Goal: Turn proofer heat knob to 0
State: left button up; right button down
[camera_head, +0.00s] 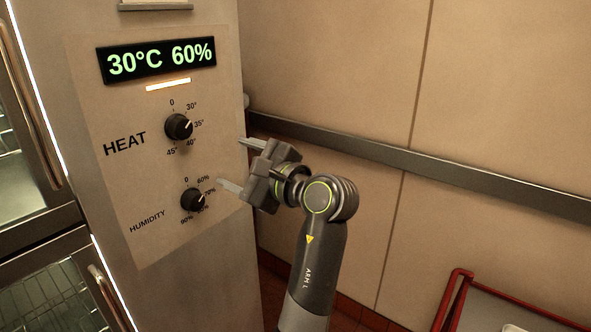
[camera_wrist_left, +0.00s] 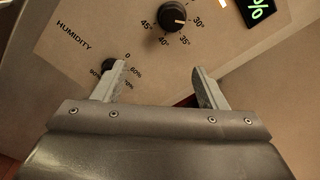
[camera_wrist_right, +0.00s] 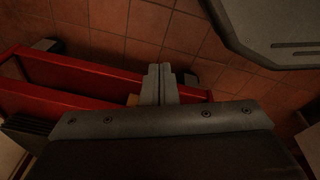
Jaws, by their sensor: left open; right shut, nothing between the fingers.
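The black heat knob (camera_head: 179,126) sits on the proofer's panel, beside the word HEAT. Its light pointer mark faces up and right, between the 30° and 35° labels; the 0 label is above the knob. In the left wrist view the heat knob (camera_wrist_left: 173,18) is at the top, beyond the fingertips. My left gripper (camera_head: 230,162) is open and empty, to the right of the knob and apart from it. In the left wrist view its spread fingers (camera_wrist_left: 160,67) have nothing between them. My right gripper (camera_wrist_right: 158,70) is shut and empty, pointing toward the floor.
The humidity knob (camera_head: 192,200) is below the heat knob; in the left wrist view the left finger partly covers its dial. A lit display (camera_head: 160,60) reads 30°C 60%. A grey rail (camera_head: 420,165) runs along the wall. A red-framed cart (camera_head: 462,273) stands lower right.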

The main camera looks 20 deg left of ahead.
pick_arm(q)
notch_tip(320, 180, up, 3)
jog(key=d, duration=0.1)
jog(key=p, duration=0.5)
send_near(183, 129)
jog(key=shift+g+y, duration=0.3)
jog(key=x, duration=0.8)
jog(key=shift+w, duration=0.25)
jog(key=shift+w+a+f+p, duration=0.1)
jog(key=shift+w+a+p, duration=0.2)
jog(key=shift+a, duration=0.2)
pick_arm(e)
jog(key=r, duration=0.1)
jog(key=s+r, duration=0.1)
jog(key=r, duration=0.1)
jog(key=s+r, duration=0.1)
jog(key=shift+s+a+r, duration=0.15)
jog(key=shift+r, duration=0.25)
pick_arm(q)
jog(key=c, duration=1)
jog(key=shift+o, duration=0.2)
